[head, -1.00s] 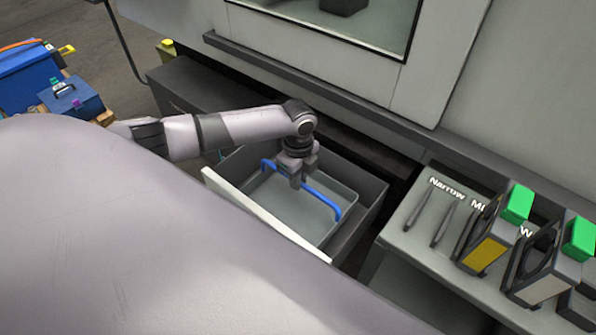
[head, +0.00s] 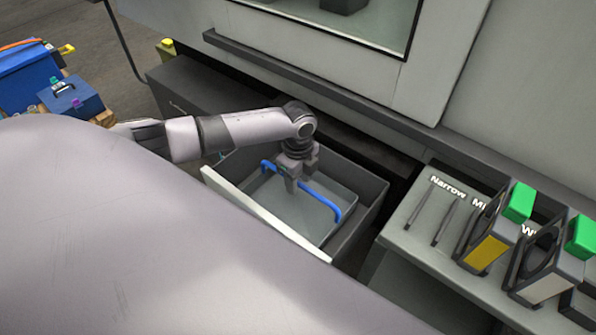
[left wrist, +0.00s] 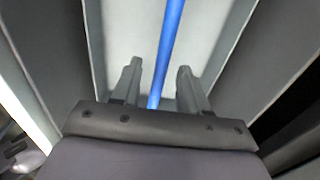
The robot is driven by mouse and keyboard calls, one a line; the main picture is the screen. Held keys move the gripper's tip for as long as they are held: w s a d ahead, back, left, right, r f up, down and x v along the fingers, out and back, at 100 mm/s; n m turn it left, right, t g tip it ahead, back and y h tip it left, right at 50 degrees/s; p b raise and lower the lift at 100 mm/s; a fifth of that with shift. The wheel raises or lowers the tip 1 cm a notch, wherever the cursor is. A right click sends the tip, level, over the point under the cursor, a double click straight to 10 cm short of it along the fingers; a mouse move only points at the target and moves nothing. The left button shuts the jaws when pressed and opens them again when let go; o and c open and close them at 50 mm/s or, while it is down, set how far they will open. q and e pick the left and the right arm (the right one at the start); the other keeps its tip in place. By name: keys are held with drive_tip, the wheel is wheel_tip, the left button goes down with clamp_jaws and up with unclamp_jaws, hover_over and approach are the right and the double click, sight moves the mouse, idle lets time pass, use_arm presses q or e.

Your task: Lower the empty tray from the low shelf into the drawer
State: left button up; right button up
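The grey tray (head: 289,207) with its blue handle (head: 325,202) sits level inside the open drawer (head: 368,203), below the drawer's rim. The tray is empty as far as I can see. My left gripper (head: 301,178) is over the middle of the handle, pointing down. In the left wrist view the blue handle (left wrist: 170,40) runs between the two fingers (left wrist: 160,85), with a gap on each side, so the gripper is open around it. Whether the tray rests on the drawer floor is hidden. My right gripper is not in view.
The drawer has a pale front panel (head: 262,213). A machine with a window and a dark ledge (head: 300,80) stands behind. To the right is a bench (head: 412,224) labelled "Narrow", with green-topped holders (head: 487,240). A blue toolbox (head: 73,101) is at far left.

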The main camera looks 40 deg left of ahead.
use_arm(q)
drive_tip(key=shift+f, duration=0.1)
wheel_tip(320, 180, up, 6)
drive_tip(key=shift+r+p, duration=0.1)
drive_tip(key=shift+p, duration=0.5)
drive_tip(key=shift+r, duration=0.55)
wheel_tip(320, 180, up, 7)
drive_tip(key=p, duration=0.8)
